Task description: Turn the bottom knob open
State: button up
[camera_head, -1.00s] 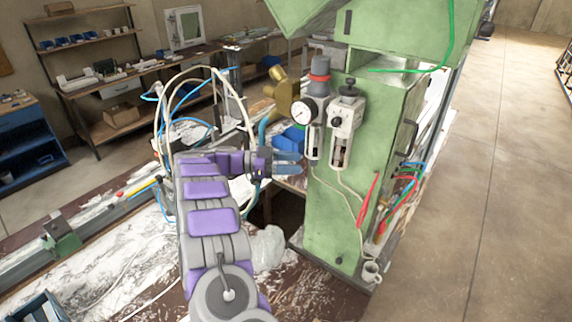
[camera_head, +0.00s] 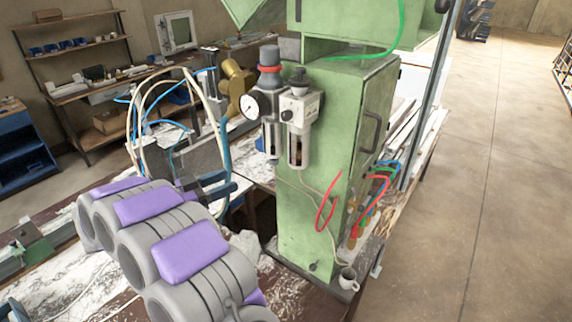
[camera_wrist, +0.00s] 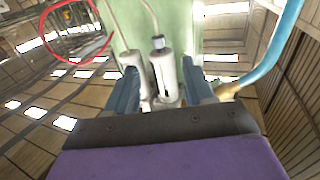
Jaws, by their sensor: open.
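The air unit on the green cabinet has a round gauge (camera_head: 252,105), a grey top knob with a red ring (camera_head: 269,62) and two bowls. The right bowl (camera_head: 299,150) has a thin hose at its lower end. My gripper (camera_head: 222,184) is open and empty, below and left of the bowls in the head view. In the wrist view my gripper (camera_wrist: 160,66) has pale bowls (camera_wrist: 162,78) visible between its fingers, farther off. A small grey-blue knob-like fitting (camera_wrist: 158,42) with a hose shows at one bowl's end. I cannot tell its turn position.
The green cabinet (camera_head: 300,225) stands behind the unit. A red hose (camera_head: 320,212) loops on its front. Blue and white hoses (camera_head: 140,125) arch near my arm. The floor at right is clear.

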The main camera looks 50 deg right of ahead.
aim_at(270, 163)
jog(key=p+x, duration=0.1)
jog(key=x, duration=1.3)
jog(key=shift+s+d+r+p, duration=0.1)
jog(key=shift+d+r+p, duration=0.1)
jog(key=shift+d+p, duration=0.15)
jog(key=shift+s+a+r, duration=0.2)
jog(key=shift+a+r, duration=0.05)
jog(key=shift+a, duration=0.25)
jog(key=shift+d+f, duration=0.2)
jog(key=shift+d, duration=0.75)
jog(key=shift+c, duration=0.2)
jog(key=shift+d+f, duration=0.15)
jog(key=shift+d, duration=0.35)
jog(key=c, duration=0.3)
jog(key=shift+s+a, duration=0.1)
jog(key=shift+c, duration=0.8)
jog(key=shift+a+r, duration=0.2)
jog(key=shift+a, duration=0.35)
jog(key=c, duration=0.4)
